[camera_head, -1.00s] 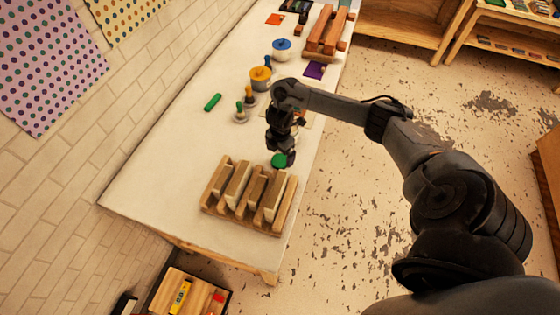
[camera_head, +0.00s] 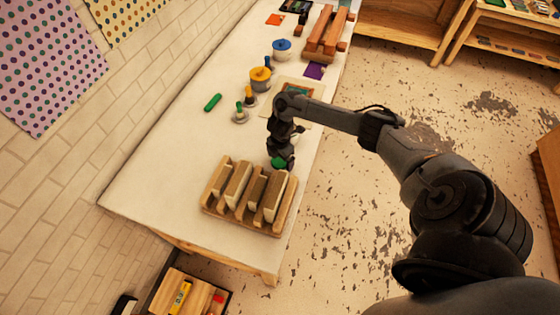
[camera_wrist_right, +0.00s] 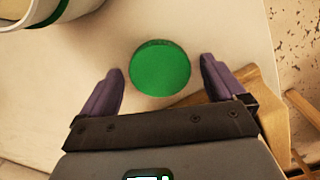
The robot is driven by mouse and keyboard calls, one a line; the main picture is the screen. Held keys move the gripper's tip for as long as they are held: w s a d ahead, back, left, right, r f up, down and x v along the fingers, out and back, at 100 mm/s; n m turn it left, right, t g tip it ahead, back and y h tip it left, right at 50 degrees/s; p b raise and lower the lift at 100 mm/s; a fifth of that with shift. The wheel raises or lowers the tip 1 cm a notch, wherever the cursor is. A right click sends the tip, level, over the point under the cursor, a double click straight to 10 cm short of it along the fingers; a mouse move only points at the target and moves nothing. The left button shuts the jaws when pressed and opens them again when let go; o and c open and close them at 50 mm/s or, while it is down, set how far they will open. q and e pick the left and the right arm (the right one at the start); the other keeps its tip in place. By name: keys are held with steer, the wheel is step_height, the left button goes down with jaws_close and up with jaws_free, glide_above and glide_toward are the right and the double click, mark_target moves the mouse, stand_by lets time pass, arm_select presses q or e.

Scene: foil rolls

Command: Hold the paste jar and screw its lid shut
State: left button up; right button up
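A round green lid (camera_head: 278,162) lies on the table just beyond the wooden rack. It also shows in the right wrist view (camera_wrist_right: 160,70) as a flat green disc. My right gripper (camera_head: 282,159) is low over the lid. In the right wrist view its two fingers (camera_wrist_right: 160,74) are spread on either side of the lid, with a gap on both sides. Part of a white jar with a green band (camera_wrist_right: 45,12) shows at the top left of that view, apart from the lid. I cannot make this jar out in the head view. My left gripper is not in view.
A slotted wooden rack (camera_head: 210,207) stands close in front of the lid. Jars with blue (camera_head: 282,45) and yellow (camera_head: 260,76) lids stand farther back. The table's left front is clear.

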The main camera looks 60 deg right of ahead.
steer(key=c, duration=0.9)
steer(key=shift+r, duration=0.1)
steer(key=shift+r, duration=0.4)
steer(key=r, duration=0.3)
steer(key=shift+s+d+r, duration=0.2)
steer(key=shift+d+r, duration=0.05)
steer(key=shift+s+d+r+b, duration=0.1)
steer(key=shift+s+d+r, duration=1)
steer(key=shift+s, duration=0.4)
steer(key=shift+s+d+r+b, duration=0.1)
steer(key=shift+s+d+r, duration=0.95)
steer(key=shift+s, duration=0.45)
steer(key=shift+s+d+r+b, duration=0.1)
steer(key=shift+s+d+r, duration=1)
steer(key=shift+s, duration=0.4)
